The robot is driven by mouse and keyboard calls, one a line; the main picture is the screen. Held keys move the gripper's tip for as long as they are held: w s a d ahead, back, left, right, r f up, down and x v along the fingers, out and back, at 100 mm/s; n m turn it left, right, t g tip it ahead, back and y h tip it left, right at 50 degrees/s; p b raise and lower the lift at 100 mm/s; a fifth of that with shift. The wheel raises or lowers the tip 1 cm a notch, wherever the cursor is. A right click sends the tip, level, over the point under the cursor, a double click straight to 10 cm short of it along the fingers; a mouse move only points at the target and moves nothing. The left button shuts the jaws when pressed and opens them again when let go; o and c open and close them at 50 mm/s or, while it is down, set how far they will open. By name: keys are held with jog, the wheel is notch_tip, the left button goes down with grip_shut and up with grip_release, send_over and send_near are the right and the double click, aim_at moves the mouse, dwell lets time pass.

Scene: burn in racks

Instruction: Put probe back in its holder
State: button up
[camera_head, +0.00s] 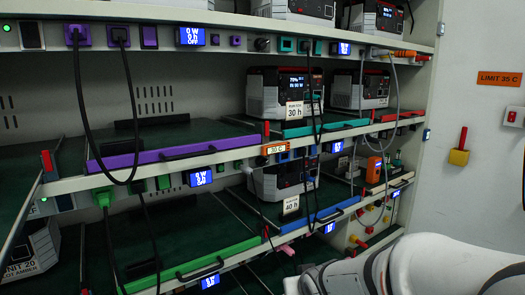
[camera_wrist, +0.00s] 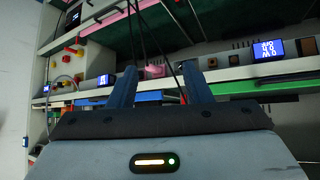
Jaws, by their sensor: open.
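My gripper (camera_wrist: 158,68) is open, with its two blue fingers apart and nothing between them. It faces the shelf fronts in the wrist view; the head view shows only my white arm at lower right, with the gripper out of sight. I cannot identify the probe for certain. A slim orange and yellow piece (camera_head: 405,53) lies along the upper shelf edge, near a pale hanging cable (camera_head: 397,95). An orange block (camera_head: 373,169) stands on the middle shelf at right. Which of these is the probe or its holder, I cannot tell.
Dark cables (camera_head: 130,90) hang in front. A pink piece (camera_wrist: 155,72) lies beyond my fingers.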

jog(key=w+a+r+n+t+y+p, duration=0.1)
jog(key=w+a+r+p, duration=0.1)
jog(key=r+p, duration=0.3)
jog(key=w+a+r+t+y+p, duration=0.1)
jog(key=w+a+r+p, duration=0.15)
jog(key=r, duration=0.45)
jog(key=n+t+y+p, duration=0.2)
jog(key=t+y+p, duration=0.15)
jog(key=p, duration=0.75)
send_near(249, 171)
jog(key=r+x, duration=0.1)
jog(key=x, duration=0.3)
jog(key=shift+h, duration=0.25)
jog(key=x, duration=0.2)
jog(key=p+x, duration=0.1)
jog(key=x, duration=0.2)
jog(key=p+x, duration=0.1)
jog(key=x, duration=0.1)
jog(key=shift+a+f, duration=0.1)
jog(key=shift+f, duration=0.35)
jog(key=shift+c, duration=0.5)
grip_shut()
